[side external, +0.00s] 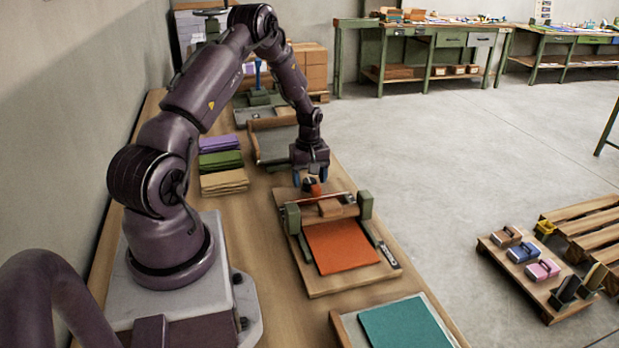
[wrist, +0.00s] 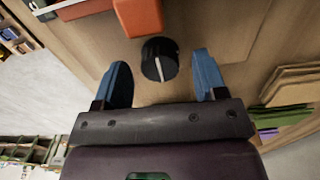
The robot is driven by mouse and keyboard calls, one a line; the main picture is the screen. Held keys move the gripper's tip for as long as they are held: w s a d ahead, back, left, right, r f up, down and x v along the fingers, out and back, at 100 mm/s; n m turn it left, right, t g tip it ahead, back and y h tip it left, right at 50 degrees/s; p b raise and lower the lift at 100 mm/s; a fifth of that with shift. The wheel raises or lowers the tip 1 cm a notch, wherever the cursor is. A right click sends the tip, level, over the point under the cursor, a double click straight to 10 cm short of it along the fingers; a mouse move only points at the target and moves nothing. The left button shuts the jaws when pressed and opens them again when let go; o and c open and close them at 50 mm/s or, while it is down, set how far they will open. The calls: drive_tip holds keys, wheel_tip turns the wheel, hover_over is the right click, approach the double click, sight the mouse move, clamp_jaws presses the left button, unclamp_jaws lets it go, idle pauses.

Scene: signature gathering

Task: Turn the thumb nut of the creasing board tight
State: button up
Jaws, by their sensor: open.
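The creasing board (side external: 378,279) is a wooden board with two green posts, a bar across them and an orange sheet (side external: 342,247) on it. The thumb nut looks to be the round black knob (wrist: 160,59) with a white line across its top, in the wrist view. My gripper (wrist: 161,66) is open, its blue fingers on either side of the knob, with a visible gap at each side. In the side view my gripper (side external: 311,182) points down at the board's far end. There the fingers and an orange block largely hide the knob.
The orange block (wrist: 138,16) sits right beside the knob. Stacks of purple, green and tan sheets (side external: 222,160) lie left of the board. A board with a teal sheet (side external: 405,323) is in front, and a grey tray (side external: 272,143) is behind. The bench's right edge is close.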

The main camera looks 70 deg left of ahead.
drive_tip(key=shift+f, duration=0.15)
drive_tip(key=shift+c, duration=0.4)
drive_tip(key=c, duration=0.8)
drive_tip(key=shift+c, duration=0.2)
